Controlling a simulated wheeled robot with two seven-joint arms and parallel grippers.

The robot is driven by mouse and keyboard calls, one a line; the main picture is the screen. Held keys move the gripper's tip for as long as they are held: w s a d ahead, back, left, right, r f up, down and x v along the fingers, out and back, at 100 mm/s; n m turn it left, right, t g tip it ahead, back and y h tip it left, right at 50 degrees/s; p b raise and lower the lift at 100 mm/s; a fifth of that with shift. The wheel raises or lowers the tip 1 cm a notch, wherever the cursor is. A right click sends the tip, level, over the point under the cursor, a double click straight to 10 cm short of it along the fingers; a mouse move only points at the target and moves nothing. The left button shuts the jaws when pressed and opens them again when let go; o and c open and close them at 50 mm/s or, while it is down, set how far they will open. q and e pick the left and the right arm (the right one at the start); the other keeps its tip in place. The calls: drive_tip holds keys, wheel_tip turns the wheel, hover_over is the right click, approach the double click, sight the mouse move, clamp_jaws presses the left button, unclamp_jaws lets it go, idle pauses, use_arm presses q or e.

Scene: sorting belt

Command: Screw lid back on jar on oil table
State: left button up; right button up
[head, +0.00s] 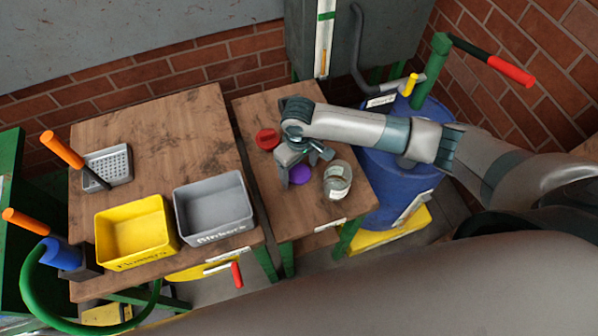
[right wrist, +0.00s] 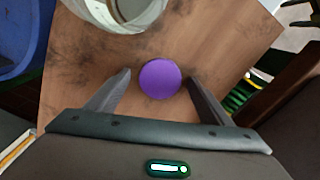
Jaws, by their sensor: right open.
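The glass jar (head: 338,180) stands upright and without a lid near the right front of the small wooden table (head: 310,219). It also shows at the top of the right wrist view (right wrist: 122,12). A purple lid (head: 300,174) lies on the table to the left of the jar; in the right wrist view the purple lid (right wrist: 160,79) appears between the fingers. A red lid (head: 267,138) lies farther back. My right gripper (head: 299,163) is open, over the purple lid, with its fingers on either side and apart from it. My left gripper is not in view.
A blue barrel (head: 400,180) with a green pump (head: 432,70) stands right of the small table. The larger table (head: 160,115) at left holds a yellow bin (head: 135,232), a grey bin (head: 213,205) and a grey perforated tray (head: 108,166). A gauge post (head: 324,40) rises behind.

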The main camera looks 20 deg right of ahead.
sight(299, 173)
drive_tip(key=c, duration=1.2)
drive_tip(key=shift+c, duration=0.2)
use_arm(q)
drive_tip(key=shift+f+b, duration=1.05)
drive_tip(key=shift+b, duration=0.05)
use_arm(e)
wheel_tip(299, 173, up, 10)
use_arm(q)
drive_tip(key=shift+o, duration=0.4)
